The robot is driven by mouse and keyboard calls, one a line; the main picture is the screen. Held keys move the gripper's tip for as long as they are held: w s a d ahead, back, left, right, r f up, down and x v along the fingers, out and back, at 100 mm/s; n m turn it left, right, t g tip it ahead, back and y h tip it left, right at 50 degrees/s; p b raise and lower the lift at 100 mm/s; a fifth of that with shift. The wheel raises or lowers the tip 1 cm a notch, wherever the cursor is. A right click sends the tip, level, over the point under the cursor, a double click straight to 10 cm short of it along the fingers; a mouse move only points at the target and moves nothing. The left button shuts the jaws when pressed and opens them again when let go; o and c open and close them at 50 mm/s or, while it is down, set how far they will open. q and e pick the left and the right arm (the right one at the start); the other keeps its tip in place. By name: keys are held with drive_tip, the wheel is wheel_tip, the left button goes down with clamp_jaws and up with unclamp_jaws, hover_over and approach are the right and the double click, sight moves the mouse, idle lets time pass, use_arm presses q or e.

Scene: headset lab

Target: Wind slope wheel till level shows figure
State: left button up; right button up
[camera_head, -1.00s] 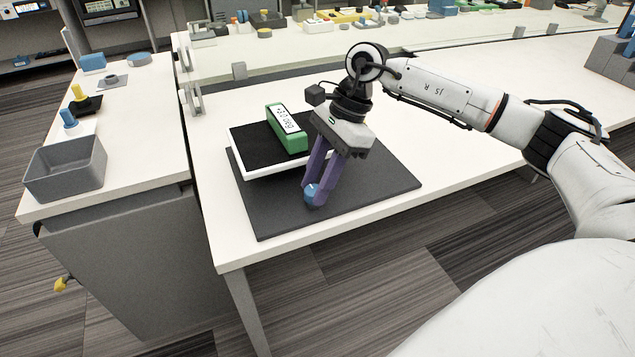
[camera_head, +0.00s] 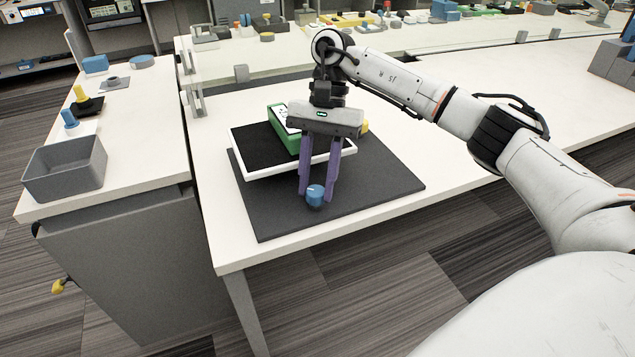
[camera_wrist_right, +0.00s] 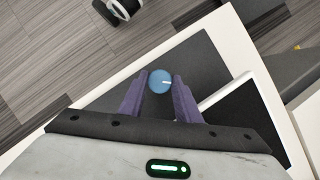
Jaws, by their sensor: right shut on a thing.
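The blue slope wheel (camera_head: 315,195), a round knob, stands at the near edge of the tilting plate (camera_head: 240,163), which has a white rim and black top. In the right wrist view the wheel (camera_wrist_right: 160,82) shows a white mark pointing right. My right gripper (camera_head: 317,193) is shut on the wheel, its purple fingers on either side; they also show in the wrist view (camera_wrist_right: 160,90). The green level (camera_head: 280,132) lies on the plate, its display mostly hidden behind my gripper, so the figure cannot be read. My left gripper is not in view.
A dark mat (camera_head: 390,185) lies under the plate on the white table. A grey bin (camera_head: 65,168) stands on the left bench with blue and yellow knobs behind it. A yellow thing (camera_head: 365,126) partly shows behind my gripper. The table to the right is clear.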

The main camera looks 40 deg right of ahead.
drive_tip(key=shift+n, duration=0.3)
drive_tip(key=o, duration=1.1)
drive_tip(key=shift+c, duration=0.2)
drive_tip(key=p+v, duration=0.2)
drive_tip(key=v, duration=0.8)
drive_tip(key=shift+r, duration=0.2)
drive_tip(key=shift+w, duration=0.15)
drive_tip(key=shift+f, duration=0.1)
